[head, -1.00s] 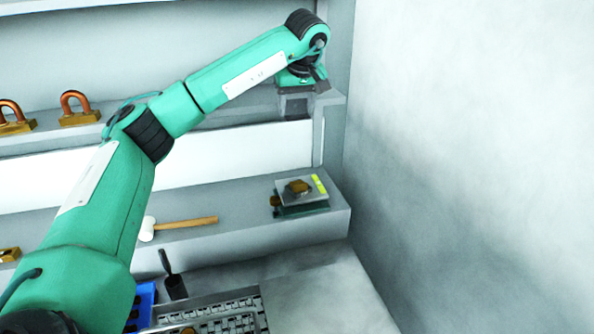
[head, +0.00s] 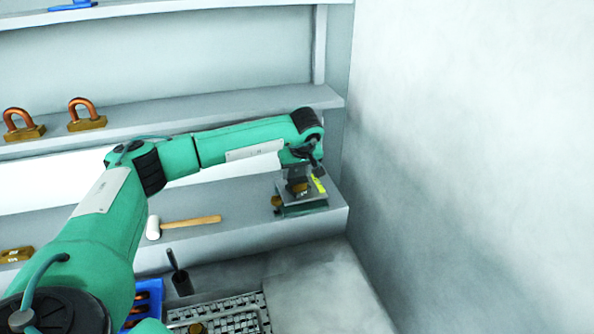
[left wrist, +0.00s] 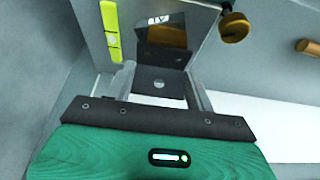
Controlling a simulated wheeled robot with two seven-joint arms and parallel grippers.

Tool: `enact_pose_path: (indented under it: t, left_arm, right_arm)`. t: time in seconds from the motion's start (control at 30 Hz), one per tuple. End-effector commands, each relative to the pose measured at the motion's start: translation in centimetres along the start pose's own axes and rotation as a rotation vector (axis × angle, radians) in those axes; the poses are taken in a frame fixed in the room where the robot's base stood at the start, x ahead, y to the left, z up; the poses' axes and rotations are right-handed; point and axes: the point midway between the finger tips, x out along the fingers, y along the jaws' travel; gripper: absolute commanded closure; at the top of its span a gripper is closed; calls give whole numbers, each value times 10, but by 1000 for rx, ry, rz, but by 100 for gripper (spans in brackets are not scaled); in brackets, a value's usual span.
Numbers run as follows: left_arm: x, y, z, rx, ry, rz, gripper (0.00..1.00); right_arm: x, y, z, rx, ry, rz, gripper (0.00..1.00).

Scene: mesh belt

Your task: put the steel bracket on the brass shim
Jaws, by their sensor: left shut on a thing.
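The steel bracket (left wrist: 165,80), a dark grey angled piece with a round hole, is between the two fingers of my left gripper (left wrist: 160,85) in the left wrist view. My left gripper (head: 299,172) is shut on it in the head view, just above the plate stand at the right. The brass shim (head: 300,189), a small gold-brown block, lies on the stand's top plate. In the left wrist view the brass shim (left wrist: 168,36) is partly hidden behind the bracket. Whether bracket and shim touch, I cannot tell. My right gripper is not in view.
The grey plate stand (head: 314,201) has a yellow level vial (left wrist: 110,32) and a brass knob (left wrist: 233,26). A white-headed mallet (head: 190,223) lies left of it. Two padlocks (head: 87,116) sit on the shelf above. A wall (head: 460,150) closes the right side.

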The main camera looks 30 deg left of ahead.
Motion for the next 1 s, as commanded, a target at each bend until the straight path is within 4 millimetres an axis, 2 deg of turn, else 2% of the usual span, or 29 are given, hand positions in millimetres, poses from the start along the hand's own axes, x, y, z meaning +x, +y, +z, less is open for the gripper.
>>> enact_pose_path:
  t: [0.1, 0.43, 0.47, 0.57, 0.93, 1.0]
  left_arm:
    - [9, 0, 4, 0, -1, 0, 76]
    - [14, 0, 6, 0, 0, 1, 76]
    - [14, 0, 6, 0, 0, 1, 44]
    - [13, 0, 6, 0, 0, 1, 24]
    - [8, 0, 3, -1, 0, 1, 24]
    - [3, 0, 4, 0, 1, 3, 24]
  right_arm:
    - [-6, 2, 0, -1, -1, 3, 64]
    - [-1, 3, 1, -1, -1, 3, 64]
    - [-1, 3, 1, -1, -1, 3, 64]
    - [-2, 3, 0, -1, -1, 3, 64]
    - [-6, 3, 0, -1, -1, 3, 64]
    - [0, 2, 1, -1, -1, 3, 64]
